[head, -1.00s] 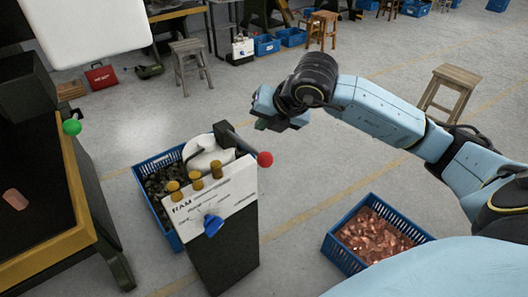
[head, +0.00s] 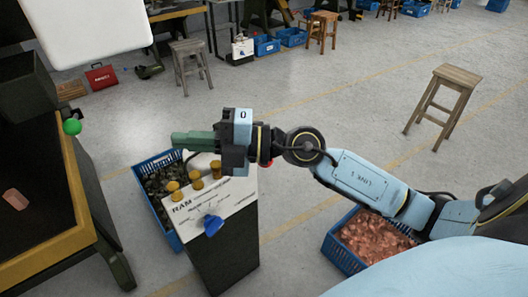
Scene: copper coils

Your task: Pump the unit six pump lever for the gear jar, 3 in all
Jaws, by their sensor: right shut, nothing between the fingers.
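The dark pedestal unit (head: 226,258) stands in the middle with a white sloped panel (head: 228,200). The panel carries several brass knobs (head: 195,179) and a blue dial knob (head: 213,225). Only a sliver of the lever's red ball (head: 267,163) shows, behind my right arm; the dark lever arm is hidden by my gripper. My right gripper (head: 178,140) is shut and empty, its green fingers pointing left across the top of the unit. I cannot tell whether it touches the lever. No gear jar can be made out, and my left gripper is out of view.
A blue crate of dark parts (head: 147,167) stands behind the unit, and a blue crate of copper pieces (head: 343,259) is at right. A stool (head: 456,76) stands at right; the middle floor is clear.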

